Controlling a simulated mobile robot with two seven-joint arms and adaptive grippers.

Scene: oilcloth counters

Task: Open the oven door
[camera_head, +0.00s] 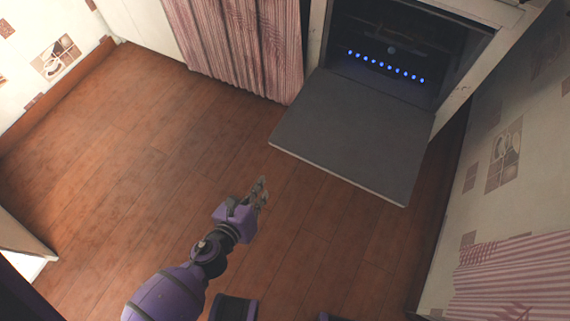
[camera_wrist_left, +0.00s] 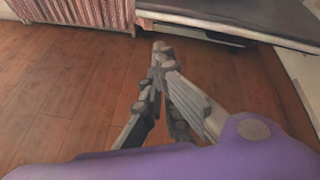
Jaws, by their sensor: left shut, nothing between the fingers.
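The oven (camera_head: 400,45) stands at the top right in the head view, with a dark inside and a row of blue lights. Its grey door (camera_head: 350,130) is folded down and lies open, out over the floor. The door also shows at the top of the left wrist view (camera_wrist_left: 215,14). My left gripper (camera_head: 262,184) is shut and empty, in front of and to the left of the door's near edge, apart from it. In the left wrist view its fingertips (camera_wrist_left: 160,48) meet. My right gripper is not in view.
A pink striped curtain (camera_head: 240,45) hangs left of the oven. A patterned wall (camera_head: 500,160) runs along the right, with pink striped cloth (camera_head: 510,280) at lower right. The wooden floor (camera_head: 120,150) is clear at left and centre.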

